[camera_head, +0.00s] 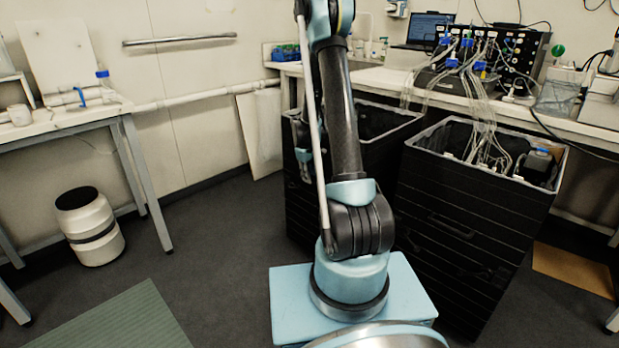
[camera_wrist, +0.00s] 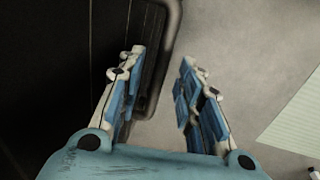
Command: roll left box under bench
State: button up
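The left box (camera_head: 388,165) is a tall black ribbed crate on the floor in front of the bench (camera_head: 590,130); my arm hides part of it. A black box side with a handle (camera_wrist: 173,45) fills the left of the wrist view, probably this box. My gripper (camera_wrist: 161,60) is open and empty, its blue-padded fingers apart. In the wrist picture the handle's bar appears between the fingertips; I see no clear contact. In the head view the gripper shows only partly, low at the box's left side behind my arm.
A second black box (camera_head: 455,235) with tubes running up to equipment stands on the right. A white drum (camera_head: 90,228) stands on the floor at left near a side table (camera_head: 75,118). A green mat (camera_head: 115,322) lies front left. Floor between mat and box is clear.

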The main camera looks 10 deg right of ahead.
jog(key=shift+f, duration=0.25)
grip_shut()
jog(key=shift+a, duration=0.1)
jog(key=shift+w, duration=0.1)
